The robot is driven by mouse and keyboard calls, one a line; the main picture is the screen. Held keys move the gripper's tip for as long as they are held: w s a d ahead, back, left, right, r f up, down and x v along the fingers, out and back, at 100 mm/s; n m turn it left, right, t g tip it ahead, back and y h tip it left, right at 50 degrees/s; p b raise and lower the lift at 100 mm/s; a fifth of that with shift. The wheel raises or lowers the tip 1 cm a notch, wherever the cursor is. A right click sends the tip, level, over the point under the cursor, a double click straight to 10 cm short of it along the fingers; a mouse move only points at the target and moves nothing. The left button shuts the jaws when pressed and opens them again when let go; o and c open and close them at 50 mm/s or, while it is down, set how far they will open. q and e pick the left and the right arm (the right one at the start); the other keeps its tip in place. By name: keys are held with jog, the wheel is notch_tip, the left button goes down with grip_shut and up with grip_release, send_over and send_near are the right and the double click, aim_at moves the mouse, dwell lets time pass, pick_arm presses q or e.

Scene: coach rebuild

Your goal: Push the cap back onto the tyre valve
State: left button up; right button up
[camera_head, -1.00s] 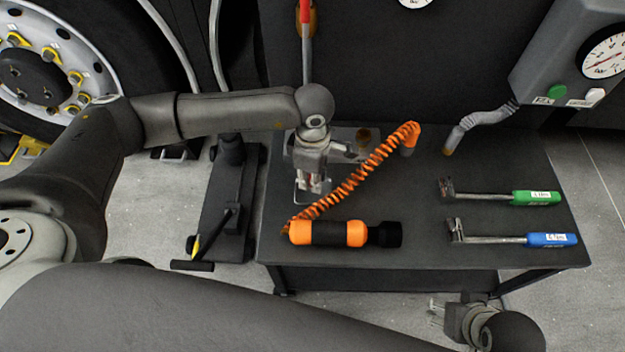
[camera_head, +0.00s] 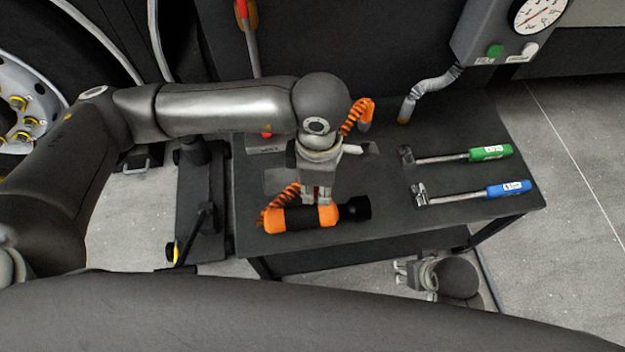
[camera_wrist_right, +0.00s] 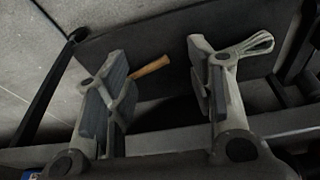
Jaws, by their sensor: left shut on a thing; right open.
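The cap cannot be made out in either view. The truck wheel (camera_head: 40,92) shows only in part at the left edge; no valve can be made out on it. My right gripper (camera_head: 399,273) is open and empty beyond the bench's front edge, low down. Its spread fingers also show in the right wrist view (camera_wrist_right: 165,85).
The dark bench (camera_head: 385,220) carries a green-handled tool (camera_head: 490,152), a blue-handled tool (camera_head: 508,189) and a coiled orange hose (camera_head: 283,203). A grey gauge box (camera_head: 490,35) hangs behind. A black floor jack (camera_head: 203,205) stands left of the bench.

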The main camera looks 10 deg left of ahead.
pick_arm(q)
jog(key=shift+r+p, duration=0.5)
jog(key=shift+r, duration=1.15)
jog(key=shift+r+p, duration=0.2)
jog(key=shift+p, duration=0.1)
pick_arm(e)
notch_tip(320, 180, down, 6)
jog(key=shift+s, duration=0.25)
